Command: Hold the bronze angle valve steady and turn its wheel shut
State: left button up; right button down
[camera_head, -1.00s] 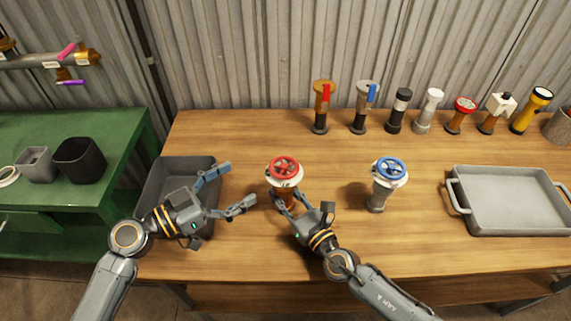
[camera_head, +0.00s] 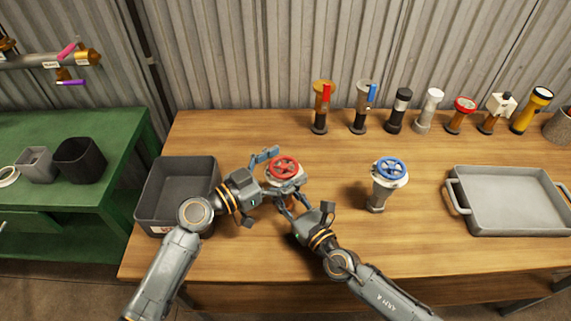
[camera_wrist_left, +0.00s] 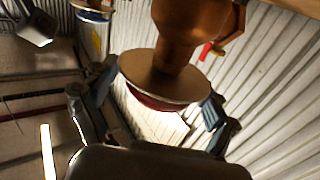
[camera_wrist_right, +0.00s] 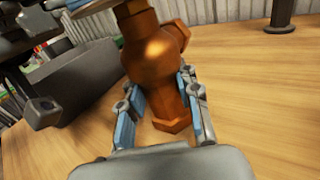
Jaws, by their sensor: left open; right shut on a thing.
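The bronze angle valve stands upright on the wooden table, with its red wheel (camera_head: 285,167) on top above a pale round plate. Its bronze body (camera_wrist_right: 151,60) shows clearly in the right wrist view. My right gripper (camera_wrist_right: 160,95) is shut on the lower body, one finger on each side. My left gripper (camera_wrist_left: 160,92) is open at wheel height, its fingers on either side of the red wheel (camera_wrist_left: 150,101). The left wrist view shows the valve upside down. I cannot tell whether the left fingers touch the wheel.
A grey valve with a blue wheel (camera_head: 390,169) stands to the right. A grey bin (camera_head: 150,208) is at the left, a grey tray (camera_head: 515,224) at the right. Several valves and torches line the back. The table between the blue-wheeled valve and the tray is clear.

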pick_arm(q)
jog(key=shift+c, duration=0.2)
jog(key=c, duration=1.1)
jog(key=shift+f+m+g, duration=0.1)
jog(key=shift+m+g, duration=0.3)
jog(key=m+g+h, duration=0.1)
jog(key=g+h, duration=0.1)
jog(key=shift+w+m+g, duration=0.1)
jog(key=shift+m+g, duration=0.3)
jog(key=m+g, duration=0.2)
jog(key=g, duration=0.1)
jog(key=m+g+h, duration=0.1)
jog(key=m+g, duration=0.1)
jog(key=g, duration=0.2)
jog(key=shift+m, duration=0.3)
jog(key=m+g, duration=0.2)
jog(key=g, duration=0.1)
jog(key=m+g, duration=0.2)
jog(key=g, duration=0.1)
jog(key=shift+s+d+y, duration=0.1)
jog(key=shift+s+y, duration=0.1)
jog(key=shift+y, duration=0.2)
jog(key=shift+m+g, duration=0.5)
jog(key=shift+g, duration=0.3)
jog(key=shift+s+g+y, duration=0.15)
jog(key=shift+g+y, duration=0.15)
jog(key=shift+y, duration=0.1)
